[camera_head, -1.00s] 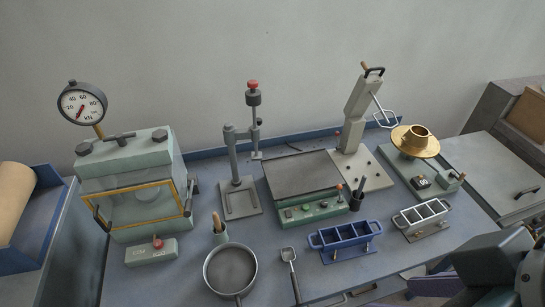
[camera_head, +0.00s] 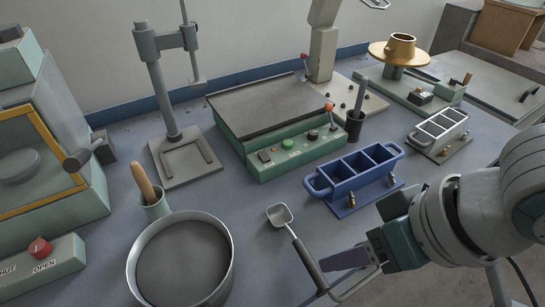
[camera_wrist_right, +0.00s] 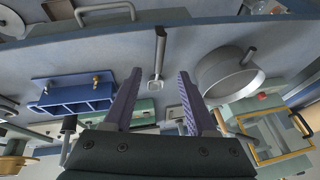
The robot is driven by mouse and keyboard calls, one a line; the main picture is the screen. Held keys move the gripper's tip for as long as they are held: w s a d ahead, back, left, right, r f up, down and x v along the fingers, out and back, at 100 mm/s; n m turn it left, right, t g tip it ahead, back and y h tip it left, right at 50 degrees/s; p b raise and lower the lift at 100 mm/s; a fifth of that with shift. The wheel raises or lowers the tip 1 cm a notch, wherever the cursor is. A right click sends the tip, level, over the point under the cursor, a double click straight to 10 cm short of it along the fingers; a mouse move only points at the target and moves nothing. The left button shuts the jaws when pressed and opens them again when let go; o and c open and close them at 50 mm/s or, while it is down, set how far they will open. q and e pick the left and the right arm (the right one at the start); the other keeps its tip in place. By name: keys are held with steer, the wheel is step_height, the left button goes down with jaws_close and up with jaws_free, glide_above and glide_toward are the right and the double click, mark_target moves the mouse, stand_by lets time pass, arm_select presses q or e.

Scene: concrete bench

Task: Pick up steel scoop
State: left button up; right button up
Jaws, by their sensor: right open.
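The steel scoop (camera_head: 282,216) lies on the blue-grey bench, its square bowl pointing away from me and its dark handle running toward the front edge. In the right wrist view the scoop (camera_wrist_right: 158,62) shows beyond and between the fingertips. My right gripper (camera_head: 335,262) reaches in from the right, its purple finger close to the handle in the head view. In the right wrist view the right gripper (camera_wrist_right: 159,80) is open, with nothing between its fingers. I cannot tell how far above the handle it is. My left gripper is not in view.
A steel pan (camera_head: 185,262) stands left of the scoop, with a small green cup (camera_head: 157,208) behind it. A blue three-compartment mould (camera_head: 352,174) stands to the right. A green scale (camera_head: 290,150) is behind. Bare bench lies around the scoop's bowl.

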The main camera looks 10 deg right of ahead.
mark_target(314, 266)
steer(key=b+x, duration=0.1)
steer(key=x, duration=0.4)
steer(key=shift+d+f, duration=0.1)
steer(key=shift+f, duration=0.05)
steer(key=b+x, duration=0.1)
steer(key=x, duration=0.3)
steer(key=shift+w+f+b, duration=0.1)
steer(key=shift+f+b, duration=0.15)
steer(key=shift+b, duration=0.15)
jaws_close()
